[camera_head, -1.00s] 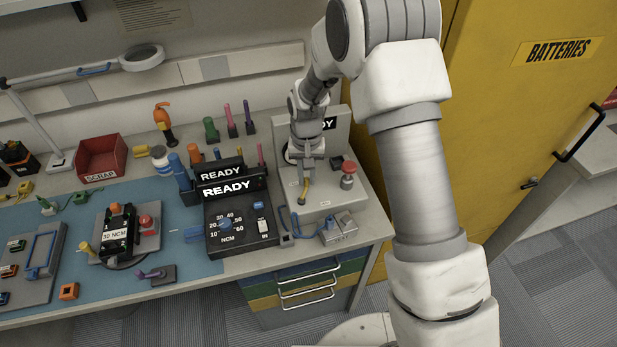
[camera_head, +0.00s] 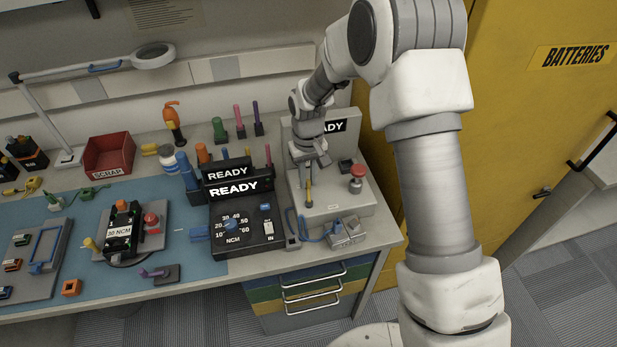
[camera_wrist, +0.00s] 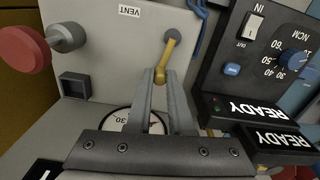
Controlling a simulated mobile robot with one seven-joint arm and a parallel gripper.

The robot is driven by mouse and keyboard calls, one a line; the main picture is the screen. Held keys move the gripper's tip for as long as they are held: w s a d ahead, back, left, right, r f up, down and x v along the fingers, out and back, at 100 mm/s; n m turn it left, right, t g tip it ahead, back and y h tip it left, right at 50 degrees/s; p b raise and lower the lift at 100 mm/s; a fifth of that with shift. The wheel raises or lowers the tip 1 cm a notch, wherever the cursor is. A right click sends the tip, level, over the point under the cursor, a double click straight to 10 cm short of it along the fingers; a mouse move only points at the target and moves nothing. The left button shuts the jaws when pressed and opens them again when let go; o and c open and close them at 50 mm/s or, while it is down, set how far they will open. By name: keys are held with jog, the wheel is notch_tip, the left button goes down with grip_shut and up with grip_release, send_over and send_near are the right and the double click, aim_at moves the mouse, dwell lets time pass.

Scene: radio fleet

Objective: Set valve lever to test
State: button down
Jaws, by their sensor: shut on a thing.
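The yellow valve lever (camera_head: 309,194) sits on the light grey test unit (camera_head: 335,200) at the right end of the bench. In the wrist view the lever (camera_wrist: 169,55) runs from its round pivot down between my fingertips, tilted slightly. My gripper (camera_wrist: 161,80) is shut on the lever's free end; in the head view it (camera_head: 309,178) reaches down from above. A VENT label (camera_wrist: 129,11) is left of the pivot in the wrist view. I see no readable test label by the lever. A round gauge (camera_wrist: 122,121) is partly hidden behind my fingers.
A red knob (camera_head: 357,171) stands right of the lever. The black READY console (camera_head: 247,222) is close on the left. A blue cable and small metal box (camera_head: 346,232) lie in front. A yellow batteries cabinet (camera_head: 520,120) stands at the right.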

aim_at(308, 181)
jog(key=c, duration=0.8)
grip_release()
notch_tip(308, 181, up, 18)
jog(key=shift+f, duration=0.25)
jog(key=s+d+r+m+t, duration=0.2)
jog(key=s+d+r+t, duration=0.1)
jog(key=s+d+r, duration=0.85)
jog(key=s+d+t, duration=0.1)
jog(key=s, duration=0.3)
jog(key=s+d+m, duration=0.1)
jog(key=s+d, duration=0.1)
jog(key=s, duration=0.3)
jog(key=s+d+f+m+t, duration=0.1)
jog(key=s+d, duration=0.1)
jog(key=s, duration=0.3)
jog(key=shift+d+t, duration=0.1)
jog(key=shift+t, duration=0.2)
